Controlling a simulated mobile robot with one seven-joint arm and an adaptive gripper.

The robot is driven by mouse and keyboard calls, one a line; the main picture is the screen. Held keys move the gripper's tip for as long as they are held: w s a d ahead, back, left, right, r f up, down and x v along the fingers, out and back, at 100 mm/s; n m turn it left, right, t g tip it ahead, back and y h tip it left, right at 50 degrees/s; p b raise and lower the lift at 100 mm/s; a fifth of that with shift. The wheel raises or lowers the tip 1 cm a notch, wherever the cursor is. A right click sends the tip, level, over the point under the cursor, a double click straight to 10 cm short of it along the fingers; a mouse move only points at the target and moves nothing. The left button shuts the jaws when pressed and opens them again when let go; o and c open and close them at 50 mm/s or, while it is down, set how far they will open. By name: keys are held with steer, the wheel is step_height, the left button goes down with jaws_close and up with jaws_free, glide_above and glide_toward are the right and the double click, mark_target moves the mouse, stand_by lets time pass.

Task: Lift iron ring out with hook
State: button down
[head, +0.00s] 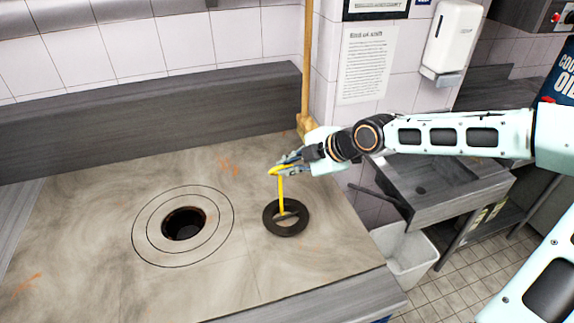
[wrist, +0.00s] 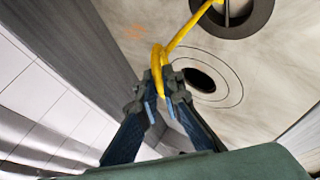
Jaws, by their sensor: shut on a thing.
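My gripper (head: 283,168) is shut on the handle of a yellow hook (head: 281,193), which hangs down from the fingers. The hook also shows in the wrist view (wrist: 182,36), with its handle between the fingertips (wrist: 160,98). The dark iron ring (head: 270,224) lies flat or nearly flat over the stove top, right of the round hole. A bar crosses its opening, and the hook's lower end meets this bar. I cannot tell whether the tip is under the bar. The ring is cut off at the top of the wrist view (wrist: 263,14).
The pale stove top (head: 85,200) has an open dark hole (head: 184,223) with circular seams around it. A wooden pole (head: 306,70) stands behind my gripper. A metal sink (head: 440,190) and a white bin (head: 408,258) are at the right. The left of the top is clear.

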stand_by(0.4)
steer(key=shift+r+p, duration=0.7)
steer(key=shift+r, duration=3.85)
